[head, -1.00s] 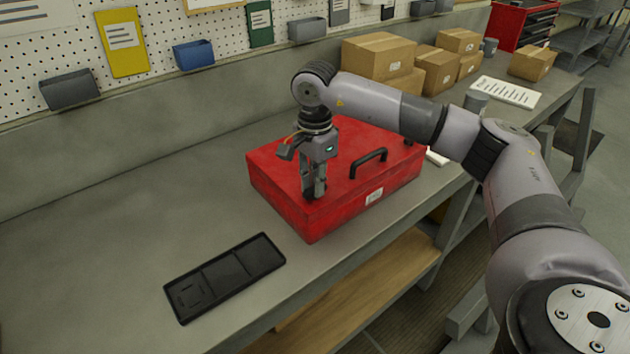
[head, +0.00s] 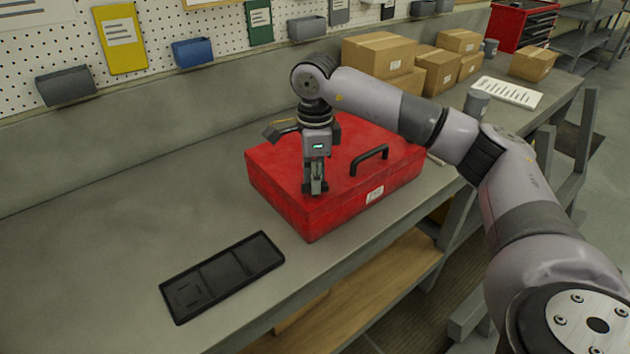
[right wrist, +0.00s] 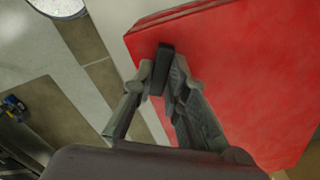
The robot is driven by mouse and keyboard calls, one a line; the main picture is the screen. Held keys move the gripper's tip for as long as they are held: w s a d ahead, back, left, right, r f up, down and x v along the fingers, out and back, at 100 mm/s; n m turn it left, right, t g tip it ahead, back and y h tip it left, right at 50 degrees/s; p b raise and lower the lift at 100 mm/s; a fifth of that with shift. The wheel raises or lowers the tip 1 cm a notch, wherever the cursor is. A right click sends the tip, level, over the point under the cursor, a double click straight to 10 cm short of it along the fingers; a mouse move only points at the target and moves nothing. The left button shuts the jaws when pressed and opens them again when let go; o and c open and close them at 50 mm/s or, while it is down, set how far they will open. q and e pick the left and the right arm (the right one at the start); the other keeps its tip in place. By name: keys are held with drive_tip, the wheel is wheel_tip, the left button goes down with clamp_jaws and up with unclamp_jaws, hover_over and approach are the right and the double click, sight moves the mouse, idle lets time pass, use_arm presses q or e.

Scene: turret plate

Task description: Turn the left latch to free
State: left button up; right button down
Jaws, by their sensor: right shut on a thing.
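A red case (head: 345,205) with a black handle (head: 369,159) and a white label stands on the grey workbench. My right gripper (head: 315,190) points down at the left part of the case's front edge. It is shut on the dark left latch (right wrist: 160,70), which shows as a short dark bar between the fingertips in the right wrist view (right wrist: 162,82). In the head view the fingers mostly hide this latch. The red lid (right wrist: 235,80) fills the right of the right wrist view. My left gripper is not in view.
A black tray (head: 222,277) with shallow compartments lies on the bench (head: 120,215) left of the case. Cardboard boxes (head: 378,57), a grey cup (head: 476,103) and a white sheet (head: 507,92) are at the back right.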

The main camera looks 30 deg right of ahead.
drive_tip(key=m+b, duration=0.1)
drive_tip(key=m, duration=0.4)
drive_tip(key=shift+m, duration=0.4)
drive_tip(key=m, duration=0.5)
drive_tip(key=shift+r+m, duration=0.1)
drive_tip(key=shift+m, duration=0.6)
drive_tip(key=c, duration=1.6)
unclamp_jaws()
wheel_tip(320, 180, up, 12)
